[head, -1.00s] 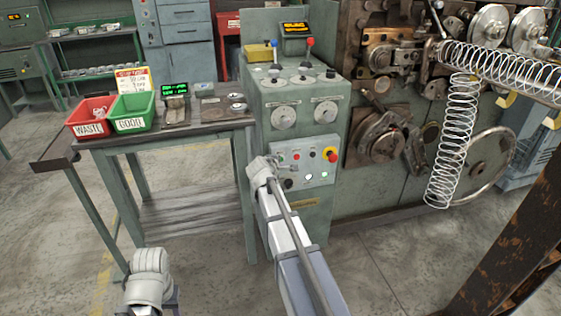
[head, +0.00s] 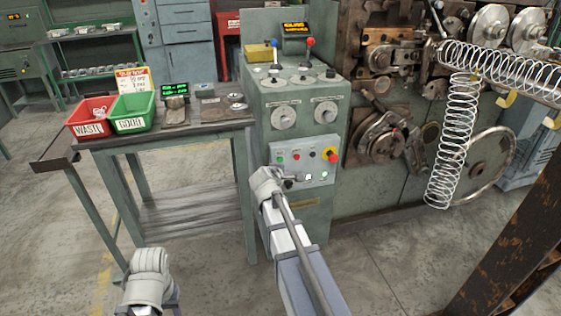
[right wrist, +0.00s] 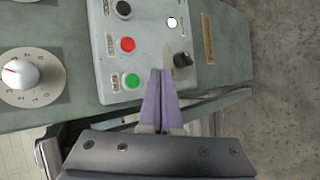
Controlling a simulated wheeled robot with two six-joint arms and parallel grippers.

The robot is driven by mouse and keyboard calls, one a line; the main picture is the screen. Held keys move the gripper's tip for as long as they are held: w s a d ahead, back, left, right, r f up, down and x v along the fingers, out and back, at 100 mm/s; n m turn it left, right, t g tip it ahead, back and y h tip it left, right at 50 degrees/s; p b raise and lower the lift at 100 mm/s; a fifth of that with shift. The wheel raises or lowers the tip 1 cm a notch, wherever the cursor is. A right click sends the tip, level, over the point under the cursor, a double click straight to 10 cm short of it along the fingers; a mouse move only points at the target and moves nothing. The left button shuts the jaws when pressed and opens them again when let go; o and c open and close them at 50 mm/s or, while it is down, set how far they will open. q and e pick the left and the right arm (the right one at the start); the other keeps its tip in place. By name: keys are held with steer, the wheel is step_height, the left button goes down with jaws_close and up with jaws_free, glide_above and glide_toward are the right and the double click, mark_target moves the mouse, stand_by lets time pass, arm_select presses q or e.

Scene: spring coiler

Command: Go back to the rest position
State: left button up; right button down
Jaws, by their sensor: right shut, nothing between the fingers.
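My right gripper (head: 290,178) is in front of the button panel (head: 312,180) of the green-grey control cabinet. In the right wrist view its purple fingers (right wrist: 162,74) are together and hold nothing. Their tips appear beside the black selector knob (right wrist: 183,60) and right of the green button (right wrist: 131,80); I cannot tell whether they touch the panel. My left arm shows only as a grey rounded part at the bottom left of the head view; its gripper is not in view.
A red waste bin (head: 79,129) and a green good bin (head: 122,125) stand on the bench at left. The coiling machine (head: 395,195) with its hanging spring (head: 453,140) is at right. A rusty beam (head: 510,240) fills the lower right. Floor between is clear.

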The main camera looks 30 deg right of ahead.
stand_by(0.4)
steer(key=s+a+r+m+g+y+p, duration=0.2)
steer(key=s+a+r+p, duration=0.2)
steer(key=s+a+p, duration=0.3)
steer(key=s+a+r+m+g+y+p, duration=0.2)
steer(key=s+a+p, duration=0.6)
steer(key=a, duration=0.8)
steer(key=s+a+r+m+g+y+p, duration=0.2)
steer(key=s+a+r+g+y+p, duration=0.1)
steer(key=s+a+r+p, duration=0.4)
steer(key=s+a+p, duration=0.1)
steer(key=s+a, duration=0.2)
steer(key=a, duration=0.2)
steer(key=shift+s+a+g, duration=0.3)
steer(key=shift+s+g, duration=0.05)
steer(key=shift+g, duration=0.05)
steer(key=shift+d, duration=0.1)
